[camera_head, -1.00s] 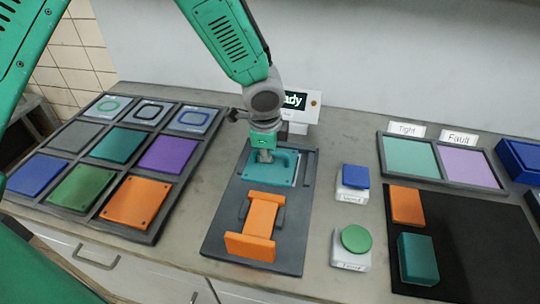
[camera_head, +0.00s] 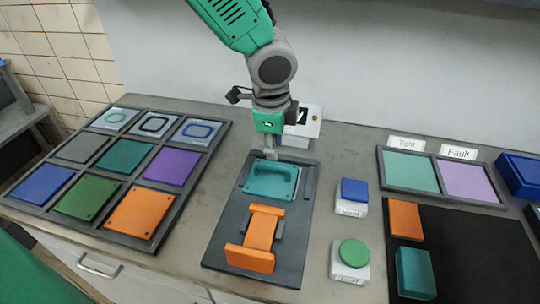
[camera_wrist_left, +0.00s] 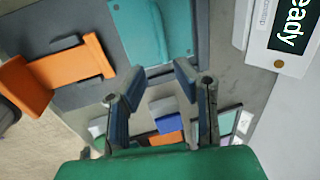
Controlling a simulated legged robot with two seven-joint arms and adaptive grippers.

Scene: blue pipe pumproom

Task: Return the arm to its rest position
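My left gripper (camera_head: 271,152) hangs from the top of the head view, just above and behind the teal plate with a handle (camera_head: 272,178). In the left wrist view its two fingers (camera_wrist_left: 158,72) stand apart with nothing between them. The teal plate (camera_wrist_left: 138,30) lies on a dark fixture board (camera_head: 222,230), and an orange clamp-like part (camera_head: 262,232) sits in front of it. My right gripper is in neither view.
A rack of coloured tiles (camera_head: 150,238) stands at the left. A blue button (camera_head: 354,190) and a green button (camera_head: 354,253) stand right of the fixture. A two-part tray (camera_head: 440,190) and a black mat (camera_head: 470,255) lie further right. A small display (camera_head: 301,120) stands behind the gripper.

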